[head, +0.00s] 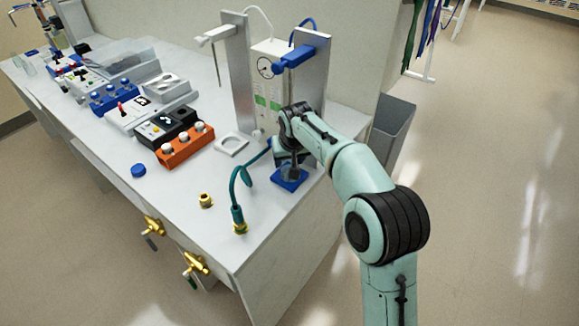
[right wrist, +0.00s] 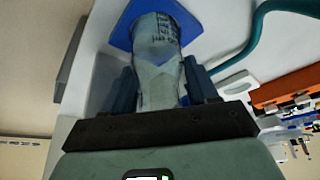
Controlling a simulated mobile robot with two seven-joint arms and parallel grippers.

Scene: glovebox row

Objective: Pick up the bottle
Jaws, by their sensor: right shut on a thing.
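The bottle (right wrist: 155,42) is clear grey with dark printed markings. In the right wrist view it lies between the two fingers of my right gripper (right wrist: 160,82), which is shut on it. In the head view my right gripper (head: 289,155) is at the bench's right end, above a blue square pad (head: 291,181). The bottle is mostly hidden there by the gripper. The pad also shows behind the bottle in the right wrist view (right wrist: 119,37). I cannot tell whether the bottle touches the pad. My left gripper is not in view.
A teal curved hose (head: 234,190) rises just left of the gripper. A metal post with a blue clamp (head: 305,75) stands close behind. An orange control box (head: 185,145) and brass fittings sit farther left. A grey bin (head: 391,130) stands beyond the bench's right side.

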